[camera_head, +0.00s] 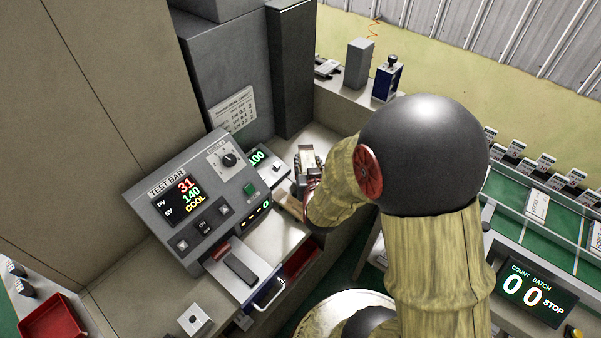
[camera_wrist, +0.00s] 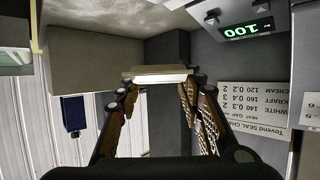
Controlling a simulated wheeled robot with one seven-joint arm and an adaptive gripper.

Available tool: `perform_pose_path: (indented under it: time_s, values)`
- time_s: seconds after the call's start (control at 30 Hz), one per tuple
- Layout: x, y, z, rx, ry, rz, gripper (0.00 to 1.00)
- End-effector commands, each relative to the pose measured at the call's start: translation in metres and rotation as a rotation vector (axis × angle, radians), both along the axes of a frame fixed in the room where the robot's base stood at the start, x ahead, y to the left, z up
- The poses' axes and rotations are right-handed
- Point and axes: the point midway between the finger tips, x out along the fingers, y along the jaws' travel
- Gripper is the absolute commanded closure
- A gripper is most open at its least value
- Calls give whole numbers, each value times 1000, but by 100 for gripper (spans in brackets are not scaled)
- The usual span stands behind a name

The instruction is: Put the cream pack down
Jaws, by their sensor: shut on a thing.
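The cream pack (camera_wrist: 160,76) is a flat, pale bar between my fingertips in the wrist view. My gripper (camera_wrist: 159,88) is shut on it, with one finger at each end. In the head view the gripper (camera_head: 306,170) is small and partly hidden by my arm. The pale pack (camera_head: 306,155) shows at its tip, just right of the small box with the green 100 display (camera_head: 266,163). In the head view they appear over the grey bench; I cannot tell whether the pack touches a surface.
The TEST BAR box (camera_head: 195,200) stands left of my gripper, with a sealing chart (camera_head: 233,110) behind it. A dark column (camera_head: 291,70) rises behind the gripper. A grey block (camera_head: 358,63) and a blue-fronted device (camera_head: 387,80) stand further back. A red tray (camera_head: 48,316) is at lower left.

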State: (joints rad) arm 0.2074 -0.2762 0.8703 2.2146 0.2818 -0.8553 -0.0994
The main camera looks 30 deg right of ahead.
Motion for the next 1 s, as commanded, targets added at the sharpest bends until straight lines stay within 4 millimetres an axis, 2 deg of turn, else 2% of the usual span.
perform_pose_path:
  time_s: [0.1, 0.33, 0.57, 0.77, 1.0]
  values:
    - [19, -1, -26, 1, 5, 0, 77]
    - [43, -3, -52, 1, 2, -1, 77]
    - [52, -4, -63, 1, 1, -1, 77]
    - [52, -4, -91, 0, 2, 0, 77]
    - [52, -4, -90, 0, -1, 0, 77]
